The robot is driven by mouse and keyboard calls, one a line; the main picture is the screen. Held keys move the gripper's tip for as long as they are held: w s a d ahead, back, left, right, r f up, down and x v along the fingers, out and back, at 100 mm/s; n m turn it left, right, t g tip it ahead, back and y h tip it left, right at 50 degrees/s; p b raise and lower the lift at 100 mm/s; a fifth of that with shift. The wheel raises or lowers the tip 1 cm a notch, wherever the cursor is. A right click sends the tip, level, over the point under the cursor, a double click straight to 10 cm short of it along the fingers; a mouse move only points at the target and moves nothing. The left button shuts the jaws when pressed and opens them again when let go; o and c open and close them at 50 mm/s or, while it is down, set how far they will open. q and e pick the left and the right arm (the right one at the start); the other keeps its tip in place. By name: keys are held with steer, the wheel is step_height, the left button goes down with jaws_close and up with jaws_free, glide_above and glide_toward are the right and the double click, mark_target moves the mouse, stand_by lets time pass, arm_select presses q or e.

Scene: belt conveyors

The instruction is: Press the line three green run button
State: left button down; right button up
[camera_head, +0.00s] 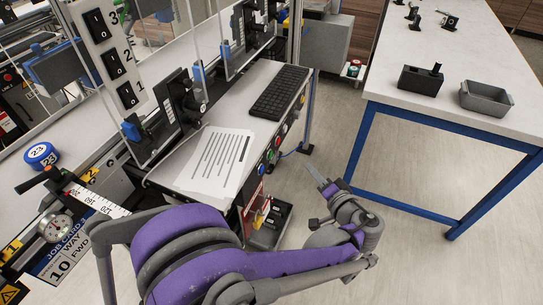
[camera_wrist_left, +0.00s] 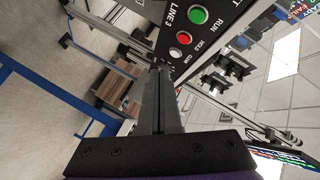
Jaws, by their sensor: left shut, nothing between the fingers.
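In the left wrist view a dark panel (camera_wrist_left: 222,38) marked LINE 3 carries a round green button (camera_wrist_left: 198,16) labelled RUN. Below it are a red button (camera_wrist_left: 183,38) labelled HOLD and a small pale round part. My left gripper (camera_wrist_left: 159,72) is shut and empty, its fingertips just below the panel's lower buttons in that picture; contact cannot be told. In the head view my left gripper (camera_head: 318,178) is right of the desk's front edge, where a row of small buttons (camera_head: 277,142) shows; their labels are too small to read. My right gripper is out of view.
The desk holds a paper sheet (camera_head: 217,160) and a black keyboard (camera_head: 279,93). A grey box (camera_head: 269,225) with dark contents sits below its front edge. A white table (camera_head: 456,102) with blue legs stands at right, bearing a grey tray (camera_head: 486,99). Open floor lies between.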

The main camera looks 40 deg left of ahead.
mark_target(270, 155)
arm_select(q)
steer(key=s+a, duration=0.2)
steer(key=a, duration=0.6)
steer(key=shift+a, duration=0.3)
steer(key=shift+s+a, duration=0.1)
steer(key=shift+a, duration=0.05)
stand_by(1.9)
steer(key=shift+a, duration=0.25)
